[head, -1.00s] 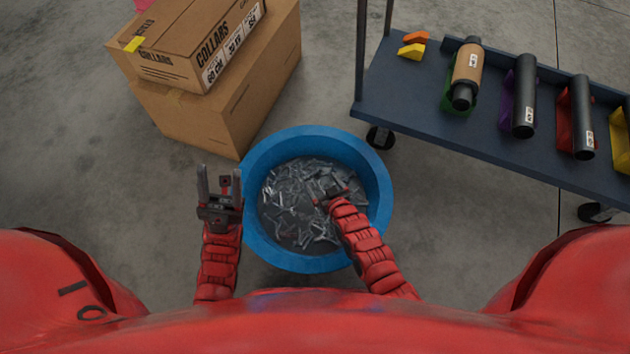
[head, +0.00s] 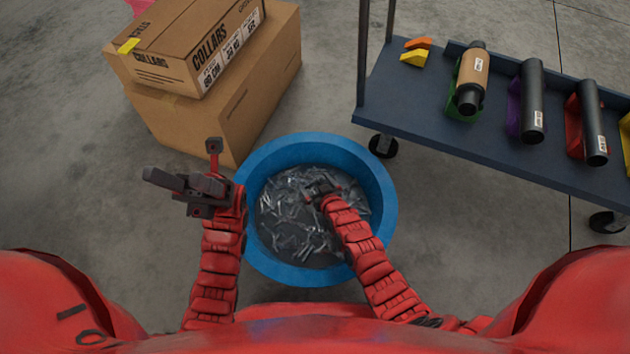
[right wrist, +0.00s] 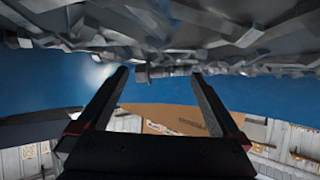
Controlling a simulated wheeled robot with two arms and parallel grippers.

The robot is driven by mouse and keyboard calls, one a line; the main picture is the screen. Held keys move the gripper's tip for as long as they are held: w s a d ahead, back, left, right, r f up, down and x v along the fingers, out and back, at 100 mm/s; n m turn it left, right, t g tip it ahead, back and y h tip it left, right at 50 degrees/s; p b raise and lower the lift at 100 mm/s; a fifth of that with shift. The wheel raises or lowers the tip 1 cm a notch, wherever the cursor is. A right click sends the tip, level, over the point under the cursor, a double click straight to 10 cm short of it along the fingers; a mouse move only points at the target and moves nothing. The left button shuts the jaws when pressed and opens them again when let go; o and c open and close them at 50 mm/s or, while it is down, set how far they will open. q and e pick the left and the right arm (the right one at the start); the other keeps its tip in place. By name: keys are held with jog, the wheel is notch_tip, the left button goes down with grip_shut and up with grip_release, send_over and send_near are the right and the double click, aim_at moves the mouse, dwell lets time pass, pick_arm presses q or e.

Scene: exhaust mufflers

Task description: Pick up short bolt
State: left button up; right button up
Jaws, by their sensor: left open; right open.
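Many grey metal bolts (head: 292,236) lie in a loose heap inside the round blue tub (head: 265,256). I cannot tell from the head view which of them is short. My right gripper (head: 314,186) is down inside the tub over the heap. In the right wrist view its two fingers (right wrist: 158,72) are apart, with the bolts (right wrist: 225,28) close above them in the picture. One bolt (right wrist: 168,71) shows between the fingertips; nothing is clamped. My left gripper (head: 165,185) is outside the tub at its left, open and empty, pointing left.
Stacked cardboard boxes (head: 240,100) stand behind the tub on the left. A dark blue cart (head: 440,125) at the right carries black mufflers (head: 532,105) in coloured holders and small orange and yellow blocks (head: 414,57). Concrete floor at the left is clear.

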jog(key=c, duration=1.2)
